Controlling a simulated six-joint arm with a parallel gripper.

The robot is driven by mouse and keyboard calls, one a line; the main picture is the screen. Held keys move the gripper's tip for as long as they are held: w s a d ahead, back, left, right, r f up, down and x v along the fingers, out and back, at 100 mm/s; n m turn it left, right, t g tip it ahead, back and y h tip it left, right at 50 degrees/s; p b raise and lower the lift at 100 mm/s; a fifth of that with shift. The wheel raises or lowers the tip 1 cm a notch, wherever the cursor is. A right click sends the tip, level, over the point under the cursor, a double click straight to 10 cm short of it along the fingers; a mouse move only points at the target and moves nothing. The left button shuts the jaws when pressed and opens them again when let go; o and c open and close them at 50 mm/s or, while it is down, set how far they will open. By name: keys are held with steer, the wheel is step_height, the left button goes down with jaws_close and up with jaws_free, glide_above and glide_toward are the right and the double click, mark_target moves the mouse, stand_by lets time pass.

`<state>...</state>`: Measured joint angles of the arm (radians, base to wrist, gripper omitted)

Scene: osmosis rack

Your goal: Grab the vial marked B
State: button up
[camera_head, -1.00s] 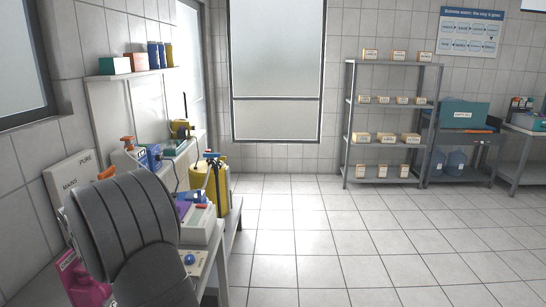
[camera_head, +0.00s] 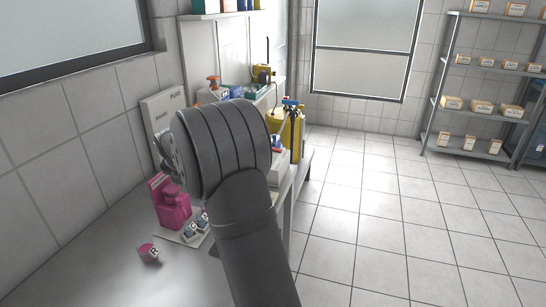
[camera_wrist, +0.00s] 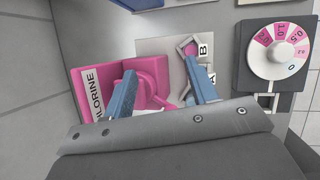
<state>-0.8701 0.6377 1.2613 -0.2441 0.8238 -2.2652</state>
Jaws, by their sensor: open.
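The label B (camera_wrist: 203,48) shows in the wrist view, beside a grey diamond-shaped holder with a pink vial (camera_wrist: 190,49) in it. The label A (camera_wrist: 212,76) is just below, its own holder mostly hidden by my finger. My gripper (camera_wrist: 160,68) is open, with two blue fingers apart. The right finger overlaps the area just below the B holder; the left finger is in front of a pink chlorine stand (camera_wrist: 92,90). Nothing is seen held. In the head view my arm hides the fingers, and two small labelled holders (camera_head: 196,228) stand beside the pink stand (camera_head: 173,208).
A small pink piece with a letter tag (camera_head: 148,251) lies on the grey bench (camera_head: 110,285); its letter is hard to read. A dial with pink steps (camera_wrist: 277,50) is to the right of the holders. Yellow canisters (camera_head: 286,135) stand farther back. The floor at right is clear.

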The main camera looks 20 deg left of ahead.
steer(key=c, duration=0.4)
steer(key=shift+o, duration=0.2)
steer(key=w+d+r+m+g+h, duration=0.1)
steer(key=d+r+m+g, duration=0.15)
steer(key=m, duration=0.75)
steer(key=w+d+r+m+g+h, duration=0.1)
steer(key=w+d+r+m+g, duration=0.15)
steer(key=m, duration=0.65)
steer(key=f, duration=1.1)
steer(key=s+f, duration=0.1)
steer(key=f, duration=0.4)
steer(key=shift+a+f, duration=0.15)
steer(key=shift+a, duration=0.25)
